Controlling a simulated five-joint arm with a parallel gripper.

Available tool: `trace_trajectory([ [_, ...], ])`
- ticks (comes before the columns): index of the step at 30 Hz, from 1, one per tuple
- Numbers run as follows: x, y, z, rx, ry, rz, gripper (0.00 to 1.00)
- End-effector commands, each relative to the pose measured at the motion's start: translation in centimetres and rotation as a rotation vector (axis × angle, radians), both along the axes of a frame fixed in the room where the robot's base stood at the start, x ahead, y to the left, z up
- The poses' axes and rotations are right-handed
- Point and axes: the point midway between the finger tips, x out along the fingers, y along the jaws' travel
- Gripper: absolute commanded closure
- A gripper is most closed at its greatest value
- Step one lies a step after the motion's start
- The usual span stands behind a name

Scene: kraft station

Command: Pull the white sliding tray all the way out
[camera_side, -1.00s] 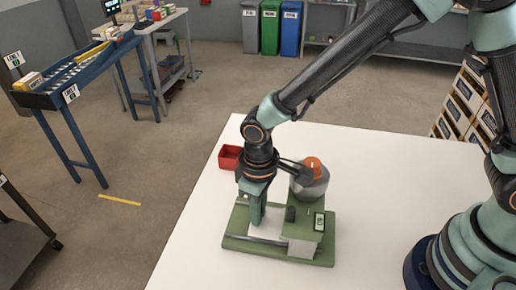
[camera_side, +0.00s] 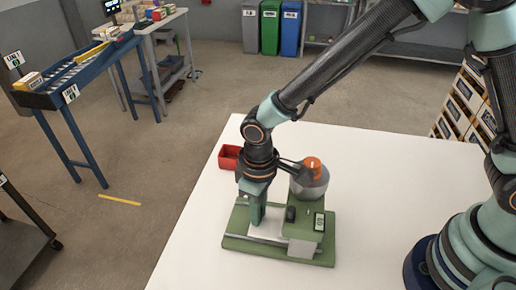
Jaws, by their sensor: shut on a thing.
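The white sliding tray (camera_side: 269,229) lies low on a green base (camera_side: 250,247), with grey rails along the base's front. It sits beside the green block that carries a small display (camera_side: 319,222). My gripper (camera_side: 257,218) points straight down at the tray's left part, with its fingertips low by the tray. It is shut on the tray, though the fingers hide the gripped part. The arm hides some of the base behind it.
A grey rounded vessel with an orange top (camera_side: 313,168) stands at the back of the machine, close to my wrist. A red open bin (camera_side: 229,157) sits behind and to the left. The white table (camera_side: 390,180) is clear to the right and in front.

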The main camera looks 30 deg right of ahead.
Motion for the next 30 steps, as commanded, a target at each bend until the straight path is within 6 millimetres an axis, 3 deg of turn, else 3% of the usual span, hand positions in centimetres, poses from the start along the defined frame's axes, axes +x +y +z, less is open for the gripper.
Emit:
trace_trajectory([
  [17,0.1,0.1,0.1,0.001,-0.001,0.000,1.00],
  [30,4.4,4.3,0.1,0.003,-0.004,-0.001,1.00],
])
